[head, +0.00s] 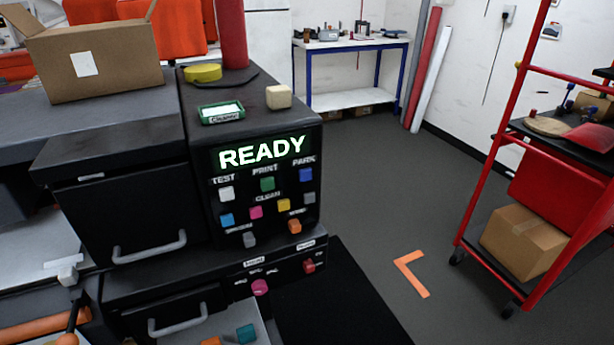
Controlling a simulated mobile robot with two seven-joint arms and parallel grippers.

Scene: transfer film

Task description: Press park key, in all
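A white key (226,193) under TEST and a green key (267,184) under PRINT are in the same row. Neither of my grippers shows in the head view.
A yellow round item (203,73), a green-framed tray (221,112) and a beige block (278,97) sit on top of the machine. An open cardboard box (110,65) stands at left. A red shelf cart (520,190) stands at right.

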